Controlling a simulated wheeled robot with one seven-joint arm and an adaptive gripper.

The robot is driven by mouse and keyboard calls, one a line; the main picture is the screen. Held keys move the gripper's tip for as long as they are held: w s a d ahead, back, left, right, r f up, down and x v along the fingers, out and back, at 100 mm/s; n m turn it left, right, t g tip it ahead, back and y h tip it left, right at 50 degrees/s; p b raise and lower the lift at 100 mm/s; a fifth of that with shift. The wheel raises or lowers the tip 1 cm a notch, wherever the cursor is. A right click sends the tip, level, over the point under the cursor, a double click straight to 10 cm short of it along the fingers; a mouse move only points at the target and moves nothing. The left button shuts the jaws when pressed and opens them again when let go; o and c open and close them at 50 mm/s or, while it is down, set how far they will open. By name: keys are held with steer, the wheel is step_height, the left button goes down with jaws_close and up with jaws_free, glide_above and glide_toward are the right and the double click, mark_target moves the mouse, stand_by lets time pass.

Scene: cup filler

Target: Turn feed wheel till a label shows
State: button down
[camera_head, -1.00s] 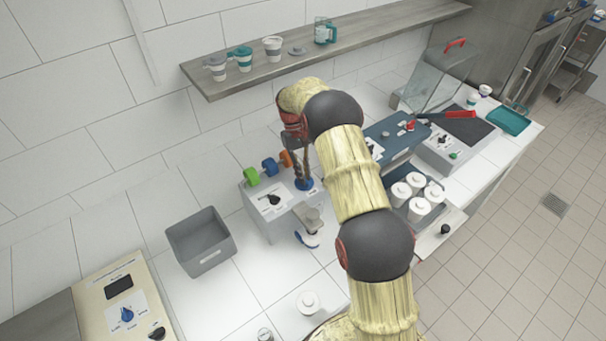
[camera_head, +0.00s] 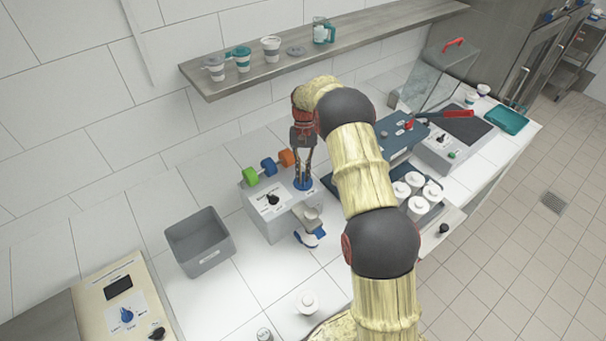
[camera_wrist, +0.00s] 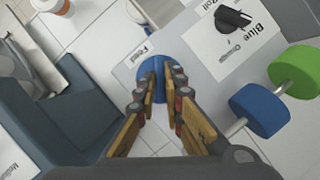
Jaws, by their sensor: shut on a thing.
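The blue feed wheel (camera_head: 302,184) sits on top of the grey label box (camera_head: 274,222), at its right end. In the wrist view the feed wheel (camera_wrist: 151,70) lies beside a printed "Feed" tag (camera_wrist: 141,54). My gripper (camera_head: 303,178) points down onto the wheel, and its fingers (camera_wrist: 158,92) are closed on it from both sides. The fingers hide part of the wheel. Green (camera_head: 250,175), blue (camera_head: 268,166) and orange (camera_head: 287,158) rolls stand along the back of the box. A black selector knob (camera_head: 273,200) is on its top. A white and blue piece (camera_head: 310,239) shows at the front; I cannot tell its details.
A grey open bin (camera_head: 199,243) stands left of the box. A blue machine (camera_head: 396,140) and several white lidded cups (camera_head: 418,207) are to the right, near my arm. A shelf (camera_head: 330,45) runs above. The counter in front is mostly clear.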

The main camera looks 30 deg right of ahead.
steer(key=c, duration=1.9)
jaws_free()
steer(key=v, duration=1.2)
steer(key=shift+w, duration=0.1)
